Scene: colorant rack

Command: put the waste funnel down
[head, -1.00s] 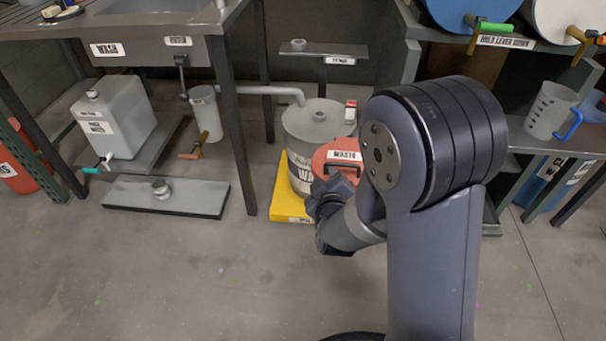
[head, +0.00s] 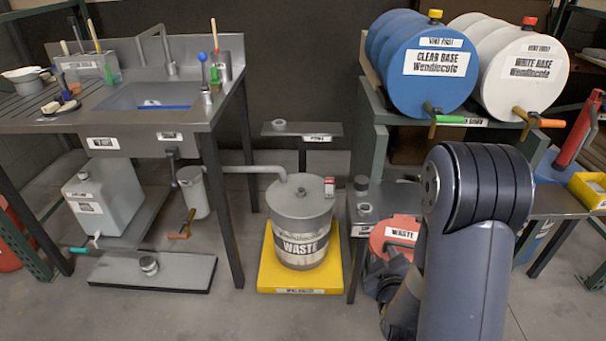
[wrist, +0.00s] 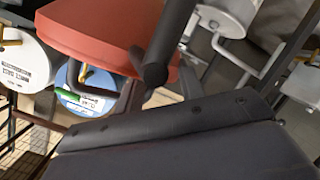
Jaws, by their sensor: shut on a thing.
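A red piece with a handle and a WASTE label, which I take for the waste funnel (head: 408,223), shows in the head view to the right of the waste drum (head: 300,215), apart from it. In the wrist view the funnel (wrist: 105,28) is close, at the upper left. My gripper (wrist: 153,73) is shut on the funnel; a dark finger crosses the funnel's near side. In the head view my gripper is low behind my arm, and its grip is hidden. Whether the funnel touches anything below cannot be told.
The waste drum stands on a yellow base (head: 265,270). A small stand (head: 352,203) with dark fittings lies between drum and funnel. The sink bench (head: 190,118) is at left; blue (head: 430,75) and white (head: 520,70) drums sit above right.

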